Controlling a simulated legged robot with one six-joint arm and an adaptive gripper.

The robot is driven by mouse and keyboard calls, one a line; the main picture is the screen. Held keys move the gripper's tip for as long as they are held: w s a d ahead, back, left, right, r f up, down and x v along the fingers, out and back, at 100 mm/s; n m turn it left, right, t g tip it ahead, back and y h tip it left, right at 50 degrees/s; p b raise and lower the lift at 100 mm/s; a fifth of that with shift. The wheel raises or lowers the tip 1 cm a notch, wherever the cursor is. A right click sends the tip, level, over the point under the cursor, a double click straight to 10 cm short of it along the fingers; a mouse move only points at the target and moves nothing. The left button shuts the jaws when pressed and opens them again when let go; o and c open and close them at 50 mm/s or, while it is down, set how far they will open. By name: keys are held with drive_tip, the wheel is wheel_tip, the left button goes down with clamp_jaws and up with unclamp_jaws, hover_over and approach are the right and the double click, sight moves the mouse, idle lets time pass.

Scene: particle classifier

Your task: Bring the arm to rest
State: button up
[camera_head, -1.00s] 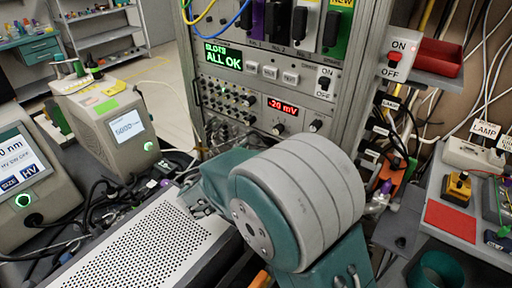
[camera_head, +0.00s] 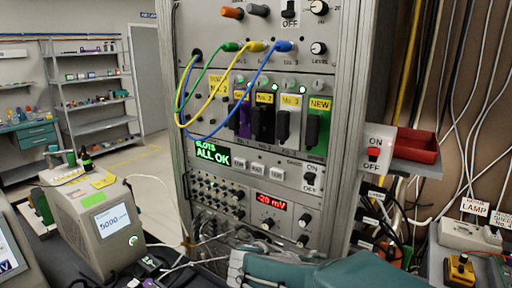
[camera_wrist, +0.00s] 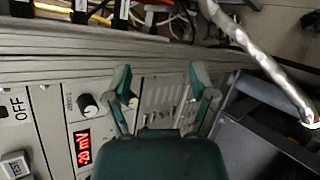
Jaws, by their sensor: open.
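My gripper (camera_wrist: 161,98) shows in the wrist view with its two teal fingers spread apart and nothing between them. It is in front of the lower part of the rack, beside the red "-20 mV" readout (camera_wrist: 83,149). In the head view my teal arm lies low along the bottom edge, in front of the rack (camera_head: 348,130). I cannot make out the fingertips in that view.
The rack holds several coloured modules and a green "ALL OK" display (camera_head: 213,153). Blue, yellow and green cables loop across its front. A beige instrument (camera_head: 105,228) stands at left.

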drive_tip(key=s+d+r+m+y, duration=0.1)
drive_tip(key=s+d+m+y, duration=0.1)
drive_tip(key=s+m+y, duration=0.8)
drive_tip(key=s+m, duration=0.2)
drive_tip(key=s, duration=0.5)
drive_tip(key=shift+s+r, duration=0.3)
